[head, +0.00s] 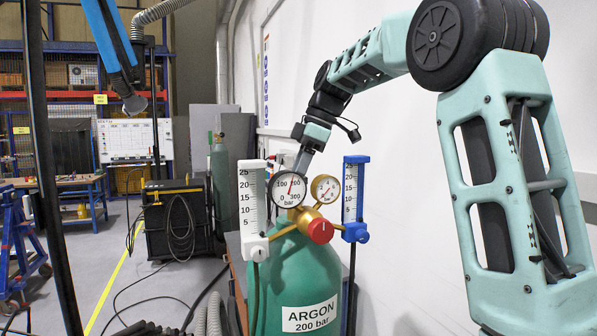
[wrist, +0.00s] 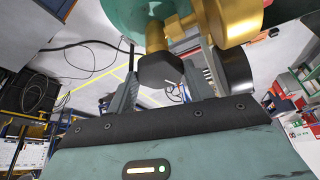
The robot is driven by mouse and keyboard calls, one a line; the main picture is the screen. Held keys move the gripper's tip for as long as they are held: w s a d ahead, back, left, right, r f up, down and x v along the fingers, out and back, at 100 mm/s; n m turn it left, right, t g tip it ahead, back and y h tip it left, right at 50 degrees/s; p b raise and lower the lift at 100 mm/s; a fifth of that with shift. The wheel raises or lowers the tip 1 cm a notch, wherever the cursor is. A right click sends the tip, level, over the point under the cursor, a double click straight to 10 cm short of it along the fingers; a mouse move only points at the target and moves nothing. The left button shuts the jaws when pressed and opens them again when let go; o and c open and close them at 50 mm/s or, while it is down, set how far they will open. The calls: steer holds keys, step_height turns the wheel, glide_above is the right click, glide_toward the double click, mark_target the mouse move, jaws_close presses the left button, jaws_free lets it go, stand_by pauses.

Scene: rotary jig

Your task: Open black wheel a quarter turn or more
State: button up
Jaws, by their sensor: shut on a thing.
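The black wheel (wrist: 160,70) is a dark, faceted knob on a brass stem, seen in the wrist view. My gripper (wrist: 168,82) has one finger on each side of it and is shut on it. In the head view my gripper (head: 303,163) reaches down behind the round gauges, and its fingertips and the wheel are hidden there. The green argon cylinder (head: 295,270) stands upright with a brass regulator that has a red knob (head: 321,231) in front.
Two round gauges (head: 288,189) (head: 326,189) sit close to my gripper. A white flowmeter (head: 253,205) stands to the left and a blue one (head: 354,200) to the right. A white wall (head: 400,160) runs close behind. A black welding unit (head: 178,225) stands on the floor at left.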

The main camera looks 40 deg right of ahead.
steer(key=shift+d+n+g, duration=0.1)
steer(key=shift+n+g, duration=0.3)
steer(key=shift+n, duration=0.6)
steer(key=shift+w, duration=0.1)
steer(key=o, duration=1)
steer(key=shift+c, duration=0.2)
steer(key=p+v, duration=0.2)
steer(key=v, duration=1.5)
steer(key=shift+d+p, duration=0.25)
steer(key=shift+p, duration=0.05)
steer(key=shift+r, duration=0.1)
